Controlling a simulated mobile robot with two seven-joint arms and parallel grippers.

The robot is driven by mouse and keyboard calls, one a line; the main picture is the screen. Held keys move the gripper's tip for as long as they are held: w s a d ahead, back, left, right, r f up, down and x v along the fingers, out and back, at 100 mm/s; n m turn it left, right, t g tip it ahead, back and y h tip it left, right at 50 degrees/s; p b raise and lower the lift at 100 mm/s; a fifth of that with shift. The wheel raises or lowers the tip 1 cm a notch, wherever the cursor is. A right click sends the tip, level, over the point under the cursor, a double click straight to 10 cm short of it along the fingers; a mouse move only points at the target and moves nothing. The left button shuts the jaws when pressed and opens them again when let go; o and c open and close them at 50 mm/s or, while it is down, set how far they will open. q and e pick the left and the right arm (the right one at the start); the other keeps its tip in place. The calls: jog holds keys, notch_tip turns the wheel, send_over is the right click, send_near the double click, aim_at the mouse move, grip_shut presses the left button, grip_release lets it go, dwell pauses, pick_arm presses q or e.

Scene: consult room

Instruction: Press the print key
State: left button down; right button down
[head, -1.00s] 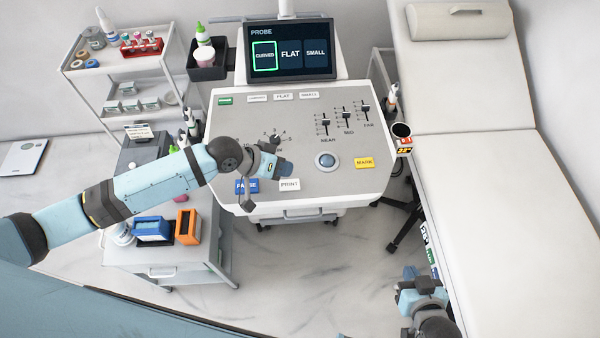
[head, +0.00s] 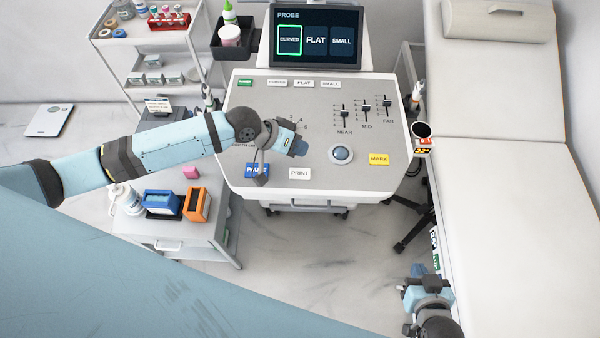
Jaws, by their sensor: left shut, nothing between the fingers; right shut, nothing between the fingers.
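The white PRINT key (head: 300,174) is at the front edge of the grey console panel (head: 270,190), right of the blue PAUSE key (head: 257,169). My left gripper (head: 301,149) is shut and empty over the panel. In the picture its tip is just behind the PRINT key, apart from it. Its height above the panel is hard to tell. My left arm covers part of the panel's left side and a dial there. My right gripper (head: 420,270) is low at the bottom right, beside the couch, with nothing visible in it.
The trackball (head: 341,153) and yellow MARK key (head: 379,159) lie right of the PRINT key. The screen (head: 316,38) shows CURVED outlined in green. A cart (head: 170,226) with blue and orange boxes stands left, a white couch (head: 505,200) right.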

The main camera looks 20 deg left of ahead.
pick_arm(q)
jog(key=b, duration=0.5)
send_over(299, 171)
notch_tip(299, 171, down, 5)
jog(key=shift+f, duration=0.2)
jog(key=shift+f+b, duration=0.35)
jog(key=shift+f, duration=0.9)
dwell(0.3)
jog(key=shift+f, duration=0.4)
